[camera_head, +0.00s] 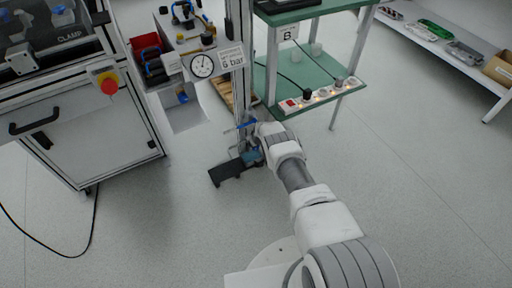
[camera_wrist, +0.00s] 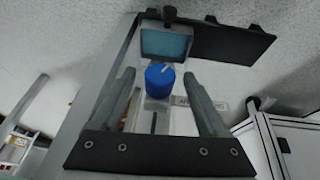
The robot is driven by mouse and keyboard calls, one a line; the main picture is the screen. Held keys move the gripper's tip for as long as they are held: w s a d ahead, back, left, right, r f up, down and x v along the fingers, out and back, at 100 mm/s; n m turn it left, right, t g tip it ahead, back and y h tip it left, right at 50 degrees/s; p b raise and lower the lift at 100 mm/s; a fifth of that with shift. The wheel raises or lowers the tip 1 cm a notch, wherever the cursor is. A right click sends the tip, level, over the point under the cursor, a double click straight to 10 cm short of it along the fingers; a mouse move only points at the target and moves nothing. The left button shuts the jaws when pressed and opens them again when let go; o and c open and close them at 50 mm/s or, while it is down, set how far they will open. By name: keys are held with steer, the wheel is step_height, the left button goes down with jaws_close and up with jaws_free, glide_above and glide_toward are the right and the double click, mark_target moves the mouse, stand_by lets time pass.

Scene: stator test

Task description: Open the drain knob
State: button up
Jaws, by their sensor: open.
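A blue round knob (camera_wrist: 160,75) with a pale pointer mark is nearer, in line with the bowl. My gripper (camera_wrist: 159,76) is open, with one finger on each side of the blue knob in the picture and gaps on both sides. I cannot tell its depth from the knob. In the head view, the teal bowl (camera_head: 251,157) shows low by the post, with my wrist just right of it. The black knob is not clear there.
A black plate (camera_head: 228,174) lies at the foot of the metal post (camera_head: 240,85). A green-topped bench (camera_head: 310,80) with a power strip (camera_head: 318,96) stands right of the post. A cabinet (camera_head: 95,135) with a red button (camera_head: 109,86) is left. Open floor surrounds the arm.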

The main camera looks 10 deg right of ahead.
jaws_close()
stand_by(0.3)
steer(key=shift+s+a+n+t+h, duration=0.1)
steer(key=shift+a+n+t+h, duration=0.2)
steer(key=shift+h, duration=0.7)
steer(key=shift+a+f+n+t+h, duration=0.15)
steer(key=shift+t+h, duration=0.15)
steer(key=shift+h, duration=0.4)
steer(key=shift+d+n+t+h, duration=0.15)
steer(key=shift+t+h, duration=0.15)
steer(key=shift+h, duration=0.4)
steer(key=shift+a+h, duration=0.1)
steer(key=shift+h, duration=0.2)
